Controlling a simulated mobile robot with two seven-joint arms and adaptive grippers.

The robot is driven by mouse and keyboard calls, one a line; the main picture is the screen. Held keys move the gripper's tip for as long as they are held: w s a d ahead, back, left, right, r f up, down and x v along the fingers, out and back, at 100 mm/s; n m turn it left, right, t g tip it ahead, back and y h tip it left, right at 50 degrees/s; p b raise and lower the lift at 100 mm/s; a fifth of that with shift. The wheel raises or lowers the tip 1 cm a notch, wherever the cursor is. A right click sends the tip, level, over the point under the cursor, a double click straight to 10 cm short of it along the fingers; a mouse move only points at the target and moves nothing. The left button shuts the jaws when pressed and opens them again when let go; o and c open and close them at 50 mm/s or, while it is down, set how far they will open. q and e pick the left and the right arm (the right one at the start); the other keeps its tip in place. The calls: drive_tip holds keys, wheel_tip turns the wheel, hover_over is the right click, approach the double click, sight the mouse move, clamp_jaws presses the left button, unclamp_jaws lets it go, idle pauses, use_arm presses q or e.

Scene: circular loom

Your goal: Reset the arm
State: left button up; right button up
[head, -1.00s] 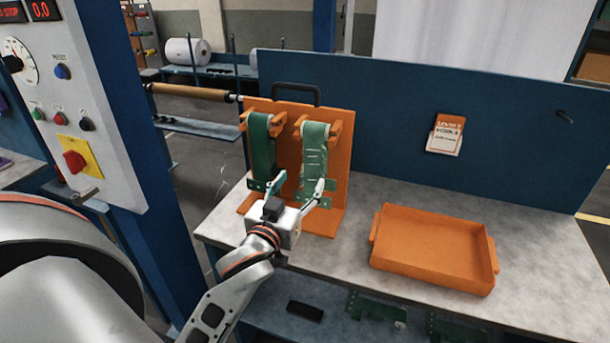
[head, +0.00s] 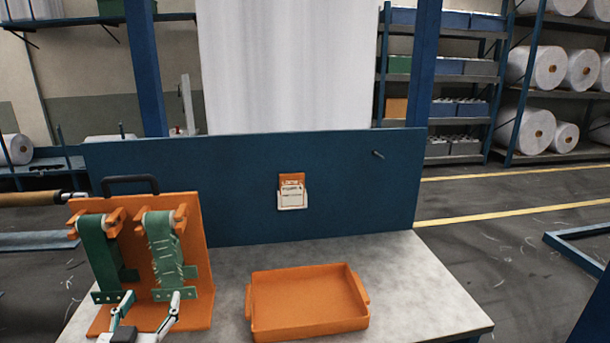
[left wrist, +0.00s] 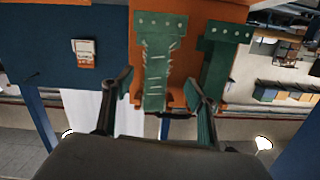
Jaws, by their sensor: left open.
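My left gripper (head: 146,312) is low at the left of the head view, in front of the orange stand (head: 198,240). Its fingers are apart and nothing is between them. Two green straps hang from orange pegs on the stand: a smooth one (head: 98,248) at left and one with pale frayed threads (head: 164,250) at right. In the left wrist view, which looks upside down, the open fingers (left wrist: 160,100) frame the frayed strap (left wrist: 157,62); I cannot tell whether they touch it. My right gripper is not in view.
An orange tray (head: 306,325) sits empty on the grey bench (head: 420,270). A blue panel (head: 350,185) with a hung card (head: 292,192) and a peg (head: 378,154) rises behind. The bench is clear right of the tray.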

use_arm(q)
drive_tip(key=s+f+m+g, duration=0.9)
drive_tip(key=s+f, duration=0.8)
drive_tip(key=s, duration=0.2)
drive_tip(key=w+d+f+n+t+h, duration=0.1)
drive_tip(key=d+f+n+t+h, duration=0.2)
drive_tip(key=d+f, duration=1)
wheel_tip(320, 180, down, 4)
drive_tip(key=h, duration=0.3)
drive_tip(key=shift+d, duration=0.2)
